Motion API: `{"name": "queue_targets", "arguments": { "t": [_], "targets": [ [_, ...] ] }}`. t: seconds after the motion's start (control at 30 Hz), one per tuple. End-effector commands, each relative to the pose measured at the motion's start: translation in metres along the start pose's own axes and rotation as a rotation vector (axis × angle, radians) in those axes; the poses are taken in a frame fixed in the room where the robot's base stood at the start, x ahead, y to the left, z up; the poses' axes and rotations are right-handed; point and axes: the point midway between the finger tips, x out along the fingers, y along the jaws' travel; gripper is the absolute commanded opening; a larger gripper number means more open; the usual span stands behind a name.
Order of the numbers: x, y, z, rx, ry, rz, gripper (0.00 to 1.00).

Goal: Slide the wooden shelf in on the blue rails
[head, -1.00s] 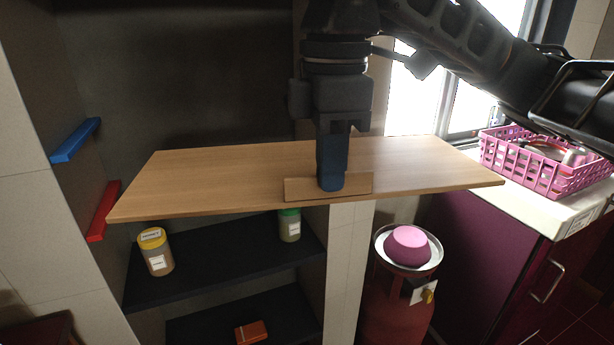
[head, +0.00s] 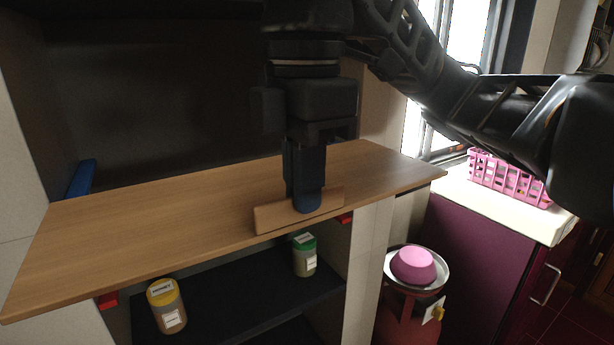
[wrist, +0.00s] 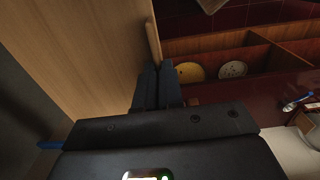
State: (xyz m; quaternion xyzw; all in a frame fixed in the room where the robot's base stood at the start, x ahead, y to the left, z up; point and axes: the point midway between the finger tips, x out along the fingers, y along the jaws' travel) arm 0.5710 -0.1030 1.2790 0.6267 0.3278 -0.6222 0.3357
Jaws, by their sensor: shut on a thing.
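The wooden shelf (head: 170,215) is a light board with a raised wooden strip (head: 270,214) along its front. My gripper (head: 306,205) points down in the head view, shut on that strip. The board is held across the cupboard opening, its left end overlapping the left wall and its right end reaching past the right wall. It sits askew to the cupboard. The left blue rail (head: 82,178) shows behind and above the board; no right blue rail is visible. In the wrist view, the shelf (wrist: 75,45) lies beside my fingers (wrist: 158,88), and a blue piece (wrist: 50,145) shows at lower left.
Red rails (head: 107,300) (head: 345,217) show just below the board. At right are a red cylinder with a pink bowl (head: 413,266) and a counter with a pink basket (head: 508,180).

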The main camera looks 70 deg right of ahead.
Motion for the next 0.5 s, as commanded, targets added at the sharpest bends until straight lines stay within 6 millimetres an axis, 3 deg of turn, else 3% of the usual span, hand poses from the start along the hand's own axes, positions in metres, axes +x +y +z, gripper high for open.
{"name": "queue_targets", "arguments": {
  "t": [0.5],
  "targets": [
    [0.003,0.032,0.0,0.002,0.0,0.0,0.0]
  ]
}}
